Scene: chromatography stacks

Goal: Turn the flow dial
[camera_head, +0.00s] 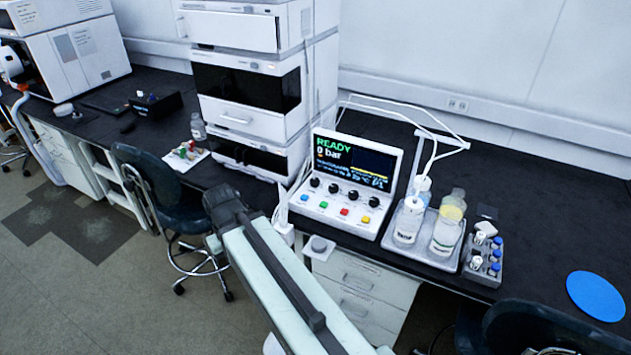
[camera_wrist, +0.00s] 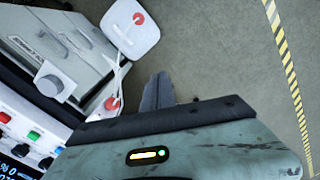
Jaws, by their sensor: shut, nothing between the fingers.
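A grey round dial (camera_head: 318,244) sits on a pale mount at the bench's front edge, below the control panel (camera_head: 340,212). It looks like the flow dial; I read no label on it. The dial also shows at the left of the wrist view (camera_wrist: 48,83), with nothing touching it. My gripper (camera_wrist: 158,82) shows as dark fingers held together, empty, over the floor and to the right of the dial. In the head view my arm crosses the lower middle, left of the dial, and its fingertips are not clear.
The panel's screen reads READY and 0 bar, above black knobs and coloured buttons. Right of it stand a tray (camera_head: 458,255) with bottles, a vial rack (camera_head: 483,270) and a blue disc (camera_head: 596,295). A chair (camera_head: 150,185) stands at left, drawers (camera_head: 365,285) below the dial.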

